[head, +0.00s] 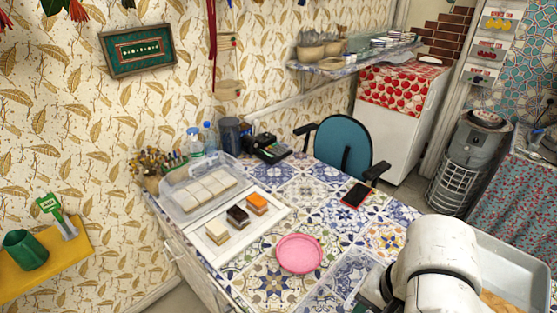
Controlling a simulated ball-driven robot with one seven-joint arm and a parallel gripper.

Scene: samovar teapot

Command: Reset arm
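My white arm (437,262) is folded in at the lower right, over the near right corner of the tiled table (345,232). My gripper cannot be made out; the arm's end is hidden or outside the picture. A pink round plate (299,254) lies on the table, left of my arm and apart from it. A white board (218,244) with several small cake-like blocks lies further left.
A clear box (200,188) with pale blocks, bottles (194,141) and a black card terminal (268,148) stand at the back. A dark phone (355,195) lies right. A teal chair (343,146) stands behind the table. A grey tray (510,272) is beside my arm.

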